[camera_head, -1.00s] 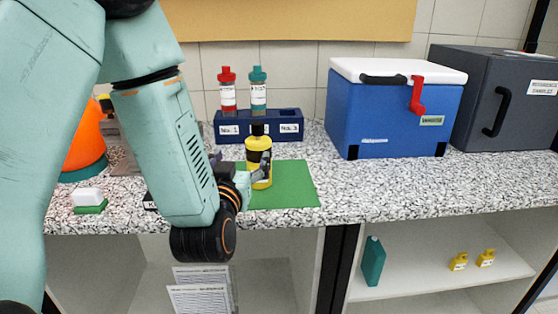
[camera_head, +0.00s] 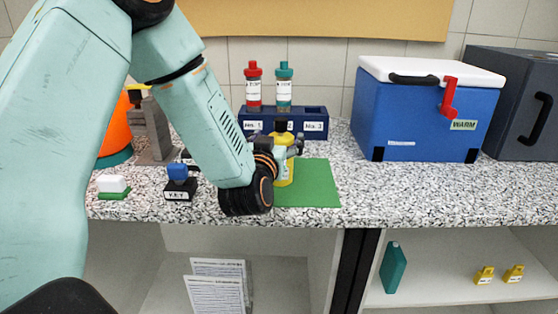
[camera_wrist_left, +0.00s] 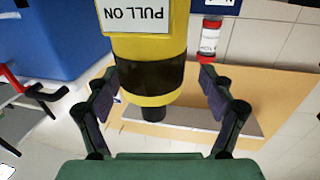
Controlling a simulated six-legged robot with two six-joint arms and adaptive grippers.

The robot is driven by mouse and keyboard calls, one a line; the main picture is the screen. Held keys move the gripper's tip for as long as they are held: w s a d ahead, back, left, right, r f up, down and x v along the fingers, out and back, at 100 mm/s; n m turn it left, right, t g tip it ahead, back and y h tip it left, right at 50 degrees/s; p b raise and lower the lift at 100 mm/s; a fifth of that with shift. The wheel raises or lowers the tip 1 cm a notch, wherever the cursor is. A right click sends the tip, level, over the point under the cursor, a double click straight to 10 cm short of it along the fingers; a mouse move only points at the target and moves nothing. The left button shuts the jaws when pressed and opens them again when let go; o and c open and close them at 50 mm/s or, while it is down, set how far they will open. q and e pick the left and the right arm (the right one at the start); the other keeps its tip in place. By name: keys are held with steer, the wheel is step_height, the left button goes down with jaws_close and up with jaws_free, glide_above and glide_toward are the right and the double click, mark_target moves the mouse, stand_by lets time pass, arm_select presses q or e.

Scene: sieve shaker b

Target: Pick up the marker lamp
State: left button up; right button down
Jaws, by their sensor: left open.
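The marker lamp, which I take to be the yellow cylinder with a dark band and black top (camera_head: 283,172), stands upright on the green mat (camera_head: 318,185). Its "PULL ON" label shows upside down in the left wrist view, where the lamp (camera_wrist_left: 150,45) fills the top middle. My left gripper (camera_head: 284,148) is at the lamp, partly hiding it in the head view. In the wrist view the fingers of this gripper (camera_wrist_left: 158,78) are spread, one on each side of the lamp, with gaps visible. My right gripper is in neither view.
A blue rack (camera_head: 262,125) with a red-capped bottle (camera_head: 253,88) and a teal-capped bottle (camera_head: 284,88) stands just behind the lamp. A blue cooler (camera_head: 425,125) is to the right. A blue-topped stamp (camera_head: 178,182) and a white-and-green block (camera_head: 112,186) are left. The counter right of the mat is clear.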

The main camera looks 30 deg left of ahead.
arm_select(q)
steer(key=shift+w+d+r, duration=0.15)
steer(key=shift+d+r, duration=0.1)
steer(key=shift+d, duration=0.3)
steer(key=shift+a+f, duration=0.2)
steer(key=shift+a, duration=0.15)
steer(key=c, duration=0.5)
steer(key=shift+d+r, duration=0.15)
steer(key=shift+d, duration=0.1)
steer(key=c, duration=0.4)
steer(key=shift+a, duration=0.2)
steer(key=c, duration=0.6)
steer(key=shift+w+d, duration=0.1)
steer(key=shift+d, duration=0.05)
jaws_close()
